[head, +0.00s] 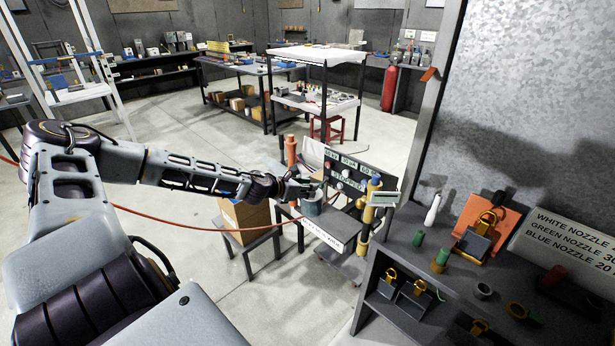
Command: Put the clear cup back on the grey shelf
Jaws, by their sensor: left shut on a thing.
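My left gripper (305,187) reaches in from the left to the grey machine with the dark control panel (347,171). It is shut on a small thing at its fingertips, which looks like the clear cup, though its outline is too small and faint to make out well. A grey cylindrical pot (312,205) stands just below the fingertips on the machine's top. The grey shelf (384,262) stands at the right, apart from the gripper. My right gripper is not in view.
On the shelf are a white bottle (432,212), a green nozzle (418,239) and an orange board (481,226). A cardboard box (246,219) sits below my left forearm. An orange hose (190,225) crosses beneath it.

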